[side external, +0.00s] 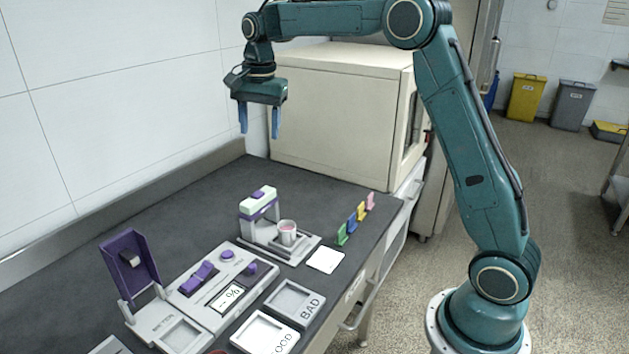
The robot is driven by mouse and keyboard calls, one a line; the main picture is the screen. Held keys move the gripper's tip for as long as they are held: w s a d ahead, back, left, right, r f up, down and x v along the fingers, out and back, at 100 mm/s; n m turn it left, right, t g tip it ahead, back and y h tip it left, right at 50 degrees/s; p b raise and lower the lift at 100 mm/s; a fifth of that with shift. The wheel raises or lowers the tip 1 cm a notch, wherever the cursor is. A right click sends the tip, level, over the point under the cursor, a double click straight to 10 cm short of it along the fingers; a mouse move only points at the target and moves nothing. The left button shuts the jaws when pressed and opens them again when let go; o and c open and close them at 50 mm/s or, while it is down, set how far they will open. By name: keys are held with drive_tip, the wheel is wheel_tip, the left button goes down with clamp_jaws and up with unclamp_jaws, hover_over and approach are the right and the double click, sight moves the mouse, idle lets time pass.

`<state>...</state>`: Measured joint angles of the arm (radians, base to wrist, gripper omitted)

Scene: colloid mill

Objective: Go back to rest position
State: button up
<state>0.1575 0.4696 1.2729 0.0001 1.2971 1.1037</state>
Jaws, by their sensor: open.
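My gripper (259,121) is open and empty, its two blue fingers pointing down. It hangs well above the back of the dark work table (200,205), in front of the wall and the left side of a large cream cabinet. It touches nothing. My arm arches over from its base at the right. Below it stands a small white and purple machine (259,204) with a cup (287,232) of pinkish content on its base.
A device with purple controls and a display (230,297), a raised purple lid (129,265), trays marked BAD (293,300) and apparently GOOD (264,335), a white square (325,260) and several coloured clips (352,224) occupy the front. The cream cabinet (340,115) stands behind. The table's back left is clear.

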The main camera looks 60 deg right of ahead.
drive_tip(key=s+a+r+n+t, duration=0.1)
drive_tip(key=s+a+r+n, duration=0.3)
drive_tip(key=s, duration=0.5)
drive_tip(key=s+a+f+n+t, duration=0.1)
drive_tip(key=s+n, duration=0.4)
drive_tip(key=s, duration=0.7)
drive_tip(key=s+a+f+n+t, duration=0.2)
drive_tip(key=s+n, duration=0.3)
drive_tip(key=s, duration=0.8)
drive_tip(key=shift+a+f, duration=0.6)
drive_tip(key=shift+f, duration=0.2)
